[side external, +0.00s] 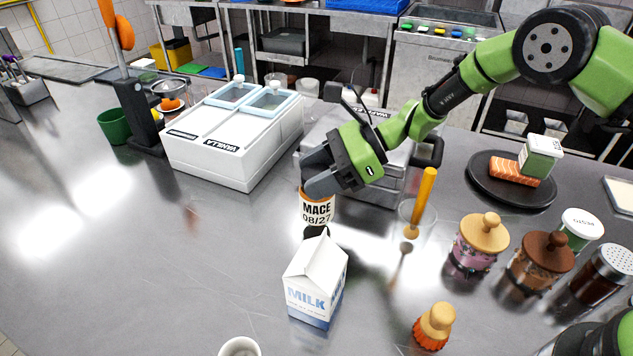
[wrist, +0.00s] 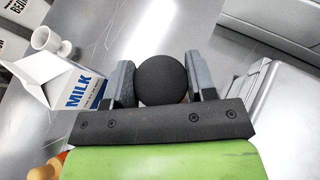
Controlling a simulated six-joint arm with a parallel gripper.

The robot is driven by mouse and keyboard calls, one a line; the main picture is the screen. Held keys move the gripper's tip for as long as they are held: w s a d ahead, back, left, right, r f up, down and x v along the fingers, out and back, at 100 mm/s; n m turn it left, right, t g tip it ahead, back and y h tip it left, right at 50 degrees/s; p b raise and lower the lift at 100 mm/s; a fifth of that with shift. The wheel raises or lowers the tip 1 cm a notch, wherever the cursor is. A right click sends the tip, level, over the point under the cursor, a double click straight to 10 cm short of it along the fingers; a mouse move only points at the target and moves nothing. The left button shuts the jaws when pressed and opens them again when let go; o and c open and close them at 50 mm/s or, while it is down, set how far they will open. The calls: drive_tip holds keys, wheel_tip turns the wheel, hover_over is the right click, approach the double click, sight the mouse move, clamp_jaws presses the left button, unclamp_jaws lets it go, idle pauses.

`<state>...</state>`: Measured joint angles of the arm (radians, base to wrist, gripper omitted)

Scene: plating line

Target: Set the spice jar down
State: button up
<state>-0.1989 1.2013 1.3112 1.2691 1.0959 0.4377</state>
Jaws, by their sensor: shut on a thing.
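The spice jar (side external: 317,208) has a white label reading MACE 08/27 and shows below my gripper in the side view, behind the milk carton. My gripper (side external: 318,186) is shut on the jar's upper part. In the wrist view, the jar's round black top (wrist: 161,80) sits between the two fingers of my gripper (wrist: 160,84). A dark patch shows below the label, partly hidden by the carton, so I cannot tell whether the jar touches the steel counter (side external: 220,265).
A milk carton (side external: 315,283) stands close in front of the jar. A white bin unit (side external: 232,140) is behind left. A glass with a yellow-handled tool (side external: 424,198) and several lidded jars (side external: 480,245) are right. The counter to the left is clear.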

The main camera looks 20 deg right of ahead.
drive_tip(key=shift+f, duration=0.85)
drive_tip(key=shift+f, duration=0.15)
drive_tip(key=o, duration=1.2)
drive_tip(key=shift+o, duration=0.2)
